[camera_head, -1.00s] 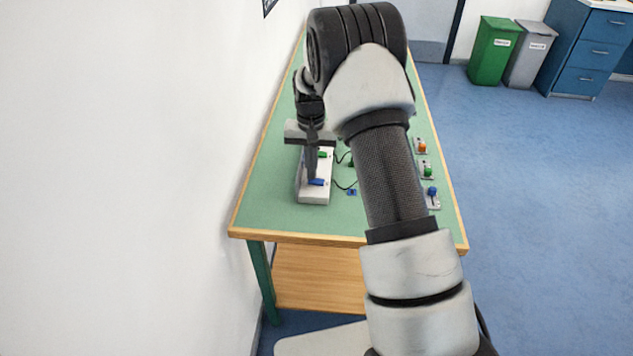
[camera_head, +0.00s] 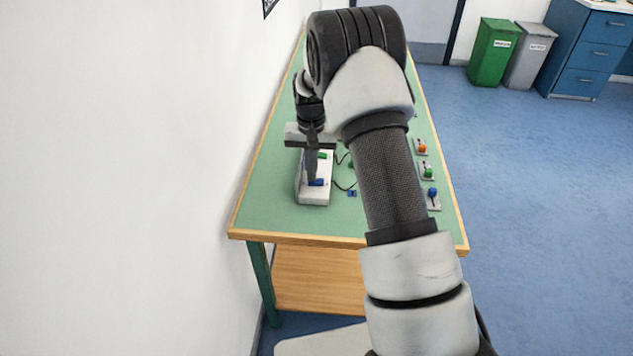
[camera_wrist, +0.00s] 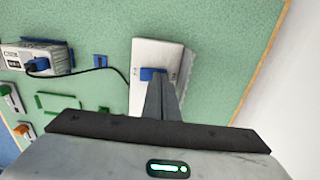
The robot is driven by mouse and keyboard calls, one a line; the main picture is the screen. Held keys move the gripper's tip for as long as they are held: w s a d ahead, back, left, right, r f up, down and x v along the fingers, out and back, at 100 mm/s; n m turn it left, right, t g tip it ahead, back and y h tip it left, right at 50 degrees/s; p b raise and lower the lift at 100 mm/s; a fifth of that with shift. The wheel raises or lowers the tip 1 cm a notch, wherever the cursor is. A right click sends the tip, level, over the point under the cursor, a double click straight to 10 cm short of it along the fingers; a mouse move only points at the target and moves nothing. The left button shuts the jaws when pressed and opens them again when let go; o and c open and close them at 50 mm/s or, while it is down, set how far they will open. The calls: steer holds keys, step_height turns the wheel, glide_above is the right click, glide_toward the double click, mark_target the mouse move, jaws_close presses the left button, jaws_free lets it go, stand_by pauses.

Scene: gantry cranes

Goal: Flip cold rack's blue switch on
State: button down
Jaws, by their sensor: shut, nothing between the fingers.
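A long white switch box (camera_head: 314,198) lies on the green table near its left side. The blue switch (camera_head: 319,182) is at its near end; it also shows in the wrist view (camera_wrist: 148,73). A green switch (camera_head: 323,155) sits farther along the box. My gripper (camera_head: 312,181) is shut and empty, pointing down with its tips at the blue switch. In the wrist view the shut fingers (camera_wrist: 158,82) overlap the switch's lower right part. They look in contact or very close. I cannot read a cold rack label or tell the switch's position.
Small units with an orange knob (camera_head: 422,148), a green knob (camera_head: 428,172) and a blue knob (camera_head: 432,193) line the table's right edge. A black cable (camera_wrist: 95,70) runs from the box towards them. A small blue piece (camera_head: 351,192) lies between. A white wall (camera_head: 130,180) borders the left.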

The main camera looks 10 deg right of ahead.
step_height(320, 180, up, 6)
steer(key=p, duration=0.3)
steer(key=shift+r+p, duration=0.2)
steer(key=shift+p, duration=0.1)
stand_by(0.4)
steer(key=s+r+n+t+p, duration=0.15)
steer(key=s+r, duration=0.25)
steer(key=r, duration=0.5)
steer(key=s+r+p, duration=0.2)
steer(key=s+r, duration=0.3)
steer(key=r, duration=0.4)
steer(key=s+r+t+p, duration=0.15)
steer(key=s+r, duration=0.25)
steer(key=r, duration=0.5)
steer(key=s+r+n+t+p, duration=0.1)
steer(key=s+r, duration=0.3)
steer(key=s, duration=0.6)
steer(key=s+r+n+t+p, duration=0.1)
steer(key=s+r+p, duration=0.3)
steer(key=s, duration=0.7)
steer(key=shift+t, duration=0.3)
steer(key=shift+d+r, duration=0.1)
